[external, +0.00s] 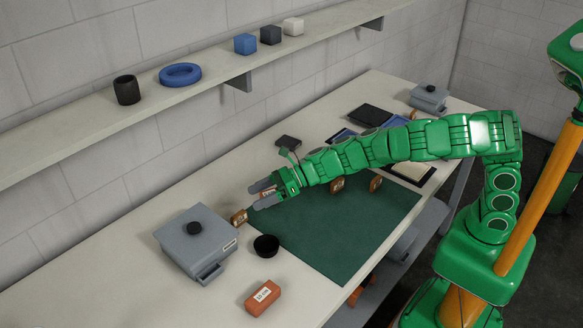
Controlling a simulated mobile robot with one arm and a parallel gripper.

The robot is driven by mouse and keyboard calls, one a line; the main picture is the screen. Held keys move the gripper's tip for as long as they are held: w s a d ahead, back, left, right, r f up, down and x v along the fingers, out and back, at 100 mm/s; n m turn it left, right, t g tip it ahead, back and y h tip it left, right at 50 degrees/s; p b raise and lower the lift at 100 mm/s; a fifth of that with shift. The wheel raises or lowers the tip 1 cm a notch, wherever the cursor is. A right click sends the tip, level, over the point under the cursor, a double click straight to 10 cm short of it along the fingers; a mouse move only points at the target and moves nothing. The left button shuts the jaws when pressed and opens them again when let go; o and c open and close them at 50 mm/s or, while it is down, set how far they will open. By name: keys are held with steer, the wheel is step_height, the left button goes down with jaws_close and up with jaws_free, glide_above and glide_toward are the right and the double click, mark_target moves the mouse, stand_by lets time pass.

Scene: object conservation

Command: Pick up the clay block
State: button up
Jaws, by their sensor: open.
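An orange-red, clay-coloured block (263,297) with a white label lies on the bench near the front, below the black dish and apart from my gripper. My gripper (261,194) reaches left over the upper left edge of the green mat, its two grey fingers apart. A small reddish patch with a pale mark shows between the fingers; I cannot tell whether it is a second block or whether the fingers touch it. A brown wooden piece with a pale face (238,217) stands just left of and below the fingertips.
The grey lidded box (196,243) and black dish (266,246) are near my gripper. The green mat (345,235) is mostly clear, with two brown pieces (337,184) (376,183) by my arm. A shelf (210,88) runs along the wall above.

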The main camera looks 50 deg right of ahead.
steer(key=s+a+f+n+g+y, duration=0.1)
steer(key=s+a+f+n+g, duration=0.35)
steer(key=s+a+f, duration=0.35)
steer(key=n+g, duration=0.3)
steer(key=n, duration=0.1)
glide_toward(263, 294)
steer(key=shift+a+f, duration=0.9)
steer(key=shift+a, duration=0.15)
steer(key=shift+r+x, duration=0.2)
steer(key=shift+x, duration=1.5)
steer(key=shift+r+x, duration=0.2)
steer(key=shift+x, duration=1.5)
steer(key=shift+a+f, duration=0.25)
steer(key=shift+a, duration=0.25)
steer(key=shift+c, duration=0.3)
steer(key=c, duration=1.2)
steer(key=shift+c, duration=0.2)
steer(key=shift+r, duration=5.1)
